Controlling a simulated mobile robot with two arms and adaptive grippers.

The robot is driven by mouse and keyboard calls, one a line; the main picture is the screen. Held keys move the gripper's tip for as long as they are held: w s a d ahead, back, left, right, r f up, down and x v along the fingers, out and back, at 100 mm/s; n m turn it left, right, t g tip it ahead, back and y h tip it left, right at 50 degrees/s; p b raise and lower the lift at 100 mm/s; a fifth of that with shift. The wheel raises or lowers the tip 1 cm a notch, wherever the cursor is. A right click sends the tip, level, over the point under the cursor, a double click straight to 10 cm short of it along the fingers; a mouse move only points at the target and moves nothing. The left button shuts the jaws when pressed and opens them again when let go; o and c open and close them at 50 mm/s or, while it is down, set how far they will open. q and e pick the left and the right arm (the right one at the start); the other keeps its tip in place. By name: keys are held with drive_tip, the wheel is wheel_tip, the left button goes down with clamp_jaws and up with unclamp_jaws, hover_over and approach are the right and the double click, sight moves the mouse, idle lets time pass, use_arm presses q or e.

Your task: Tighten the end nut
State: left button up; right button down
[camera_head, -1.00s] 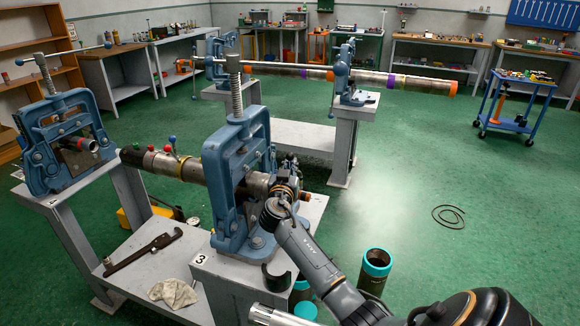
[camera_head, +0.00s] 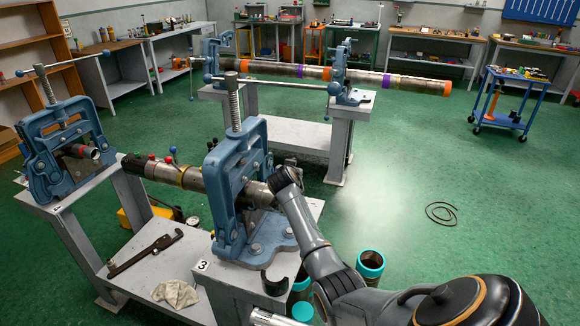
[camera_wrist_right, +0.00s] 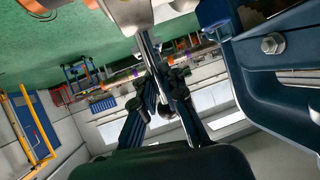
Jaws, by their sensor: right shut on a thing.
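A steel pipe (camera_head: 200,180) lies clamped in the blue vise (camera_head: 220,205) on stand 3. The pipe's right end, where the end nut would sit, is hidden behind my right arm in the head view. My right gripper is hidden there too. In the right wrist view my right gripper (camera_wrist_right: 160,92) is shut on a thin shiny metal bar (camera_wrist_right: 149,52). The bar runs down from metal parts at the top edge, and I cannot tell which part is the nut. My left gripper is not in view.
A pipe wrench (camera_head: 145,252) and a cloth (camera_head: 176,293) lie on the low shelf. Short teal-rimmed pipes (camera_head: 370,265) stand by the stand. The floor at right is open, with a coiled cable (camera_head: 441,213).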

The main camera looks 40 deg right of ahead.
drive_tip(key=shift+w+d+f+g+y+p, duration=0.1)
drive_tip(key=shift+d+f+g+y+p, duration=0.2)
drive_tip(key=shift+f+y+p, duration=0.15)
drive_tip(key=c, duration=1.4)
unclamp_jaws()
drive_tip(key=shift+d, duration=0.15)
drive_tip(key=shift+c, duration=0.2)
drive_tip(key=v, duration=1.2)
drive_tip(key=shift+r, duration=0.1)
